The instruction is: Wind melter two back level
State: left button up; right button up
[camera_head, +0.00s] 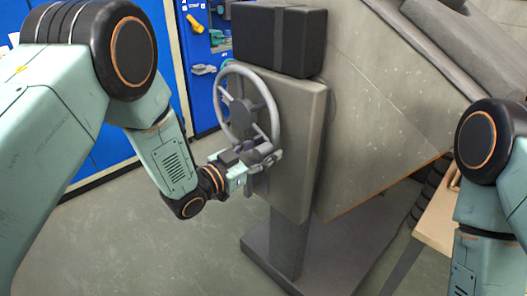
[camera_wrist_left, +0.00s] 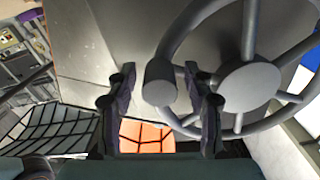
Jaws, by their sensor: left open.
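The melter (camera_head: 385,105) is a large grey body at the right in the head view, its lower edge sloping. A grey handwheel (camera_head: 222,100) with spokes is mounted on its grey stand (camera_head: 300,150); in the left wrist view its hub (camera_wrist_left: 248,86) is at the right. A stubby cylindrical handle (camera_wrist_left: 159,82) stands on the wheel rim. My left gripper (camera_head: 262,160) is at the wheel's lower part. In the left wrist view its open fingers (camera_wrist_left: 161,90) lie either side of the handle, with gaps showing. My right gripper is out of view; only its arm shows.
A black box (camera_head: 280,40) sits on top of the stand. Blue cabinets (camera_head: 120,145) and a blue tool panel (camera_head: 203,60) stand behind. A light wooden table (camera_head: 436,222) is at the right, partly hidden by my right arm. Grey floor lies clear in front of the stand.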

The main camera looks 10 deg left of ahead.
pick_arm(q)
jog(key=shift+w+d, duration=0.1)
grip_shut()
dwell(0.5)
